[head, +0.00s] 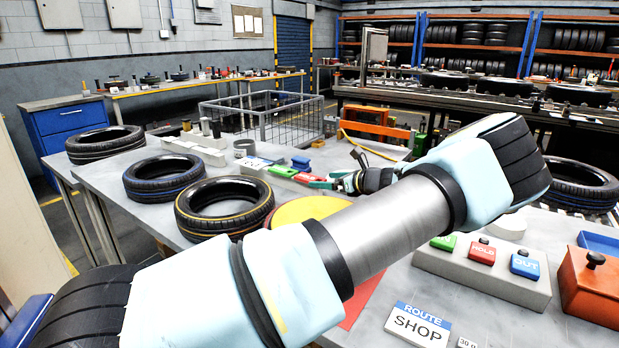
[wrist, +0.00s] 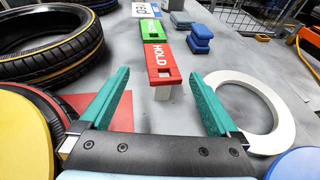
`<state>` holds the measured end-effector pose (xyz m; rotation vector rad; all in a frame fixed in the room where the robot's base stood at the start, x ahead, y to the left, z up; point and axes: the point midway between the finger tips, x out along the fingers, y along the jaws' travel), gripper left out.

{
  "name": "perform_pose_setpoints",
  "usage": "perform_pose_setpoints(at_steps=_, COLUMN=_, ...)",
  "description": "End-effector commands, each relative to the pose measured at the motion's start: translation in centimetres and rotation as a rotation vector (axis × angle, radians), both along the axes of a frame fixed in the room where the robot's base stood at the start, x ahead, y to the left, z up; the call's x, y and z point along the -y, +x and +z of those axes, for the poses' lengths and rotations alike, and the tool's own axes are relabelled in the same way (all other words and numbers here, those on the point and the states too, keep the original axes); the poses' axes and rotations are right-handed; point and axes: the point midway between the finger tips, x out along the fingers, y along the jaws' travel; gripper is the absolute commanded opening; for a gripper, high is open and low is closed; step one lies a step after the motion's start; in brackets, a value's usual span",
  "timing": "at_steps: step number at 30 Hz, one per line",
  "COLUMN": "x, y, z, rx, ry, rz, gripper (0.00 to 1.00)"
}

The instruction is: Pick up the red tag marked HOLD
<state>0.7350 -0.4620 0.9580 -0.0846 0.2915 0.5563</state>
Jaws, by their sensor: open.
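The red tag marked HOLD (wrist: 161,60) lies just ahead of my gripper in the wrist view, lined up between the fingertips. Its near end overhangs a small pale support. In the head view the red tag (head: 307,178) is small, beside the gripper. My gripper (wrist: 158,75) is open, with one teal finger on each side and nothing between them. The tag appears just beyond the tips; I cannot tell the exact gap. My gripper in the head view (head: 326,182) is partly hidden by my arm.
A green tag (wrist: 150,30) adjoins the red one, with a blue-and-white tag behind. Stacked blue blocks (wrist: 199,38) and a white ring (wrist: 243,110) are at right. Tyres (wrist: 50,45) crowd the left. A button box with a red HOLD piece (head: 481,252) stands at right.

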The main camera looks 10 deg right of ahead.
Motion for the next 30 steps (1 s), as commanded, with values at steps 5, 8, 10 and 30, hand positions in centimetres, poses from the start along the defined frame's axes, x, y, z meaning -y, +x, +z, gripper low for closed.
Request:
perform_pose_setpoints(at_steps=5, x=-1.3, y=2.1, z=0.1, rx=0.0, ry=0.004, rz=0.002, gripper=0.97)
perform_pose_setpoints(at_steps=8, x=-1.9, y=3.3, z=-0.4, rx=0.0, ry=0.003, rz=0.001, gripper=0.97)
perform_pose_setpoints(at_steps=10, x=-2.2, y=3.9, z=-0.7, rx=0.0, ry=0.002, rz=0.0, gripper=0.97)
perform_pose_setpoints(at_steps=30, x=-2.5, y=4.3, z=-1.1, rx=-0.001, ry=0.001, rz=0.0, gripper=0.56)
